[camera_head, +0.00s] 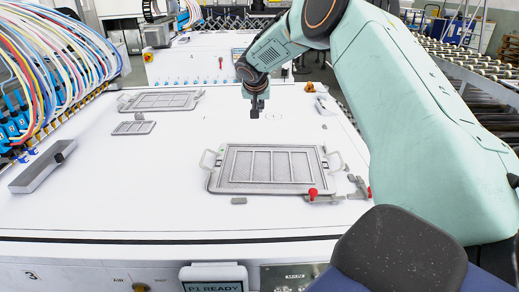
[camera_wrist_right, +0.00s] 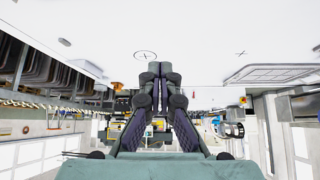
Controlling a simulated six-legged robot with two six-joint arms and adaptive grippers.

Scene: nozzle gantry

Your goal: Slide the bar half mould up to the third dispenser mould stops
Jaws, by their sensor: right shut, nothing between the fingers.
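A small grey mould with several cells (camera_head: 133,127), which looks like the bar half mould, lies flat on the white table at the left. A large grey mould with two handles (camera_head: 213,178) lies right of centre, with small grey blocks (camera_head: 239,201) at its near edge that may be stops. Another handled mould (camera_head: 160,101) lies at the back left. My right gripper (camera_head: 255,112) is shut and empty over the table's back middle, apart from every mould. In the right wrist view its fingers (camera_wrist_right: 153,70) are together. My left gripper is not in view.
A grey trough (camera_head: 30,180) stands at the left front below coloured hoses (camera_head: 60,60). A red-knobbed clamp (camera_head: 313,193) sits at the large mould's near right corner. A small orange-topped part (camera_head: 310,88) is at the back right. The table's middle and front left are clear.

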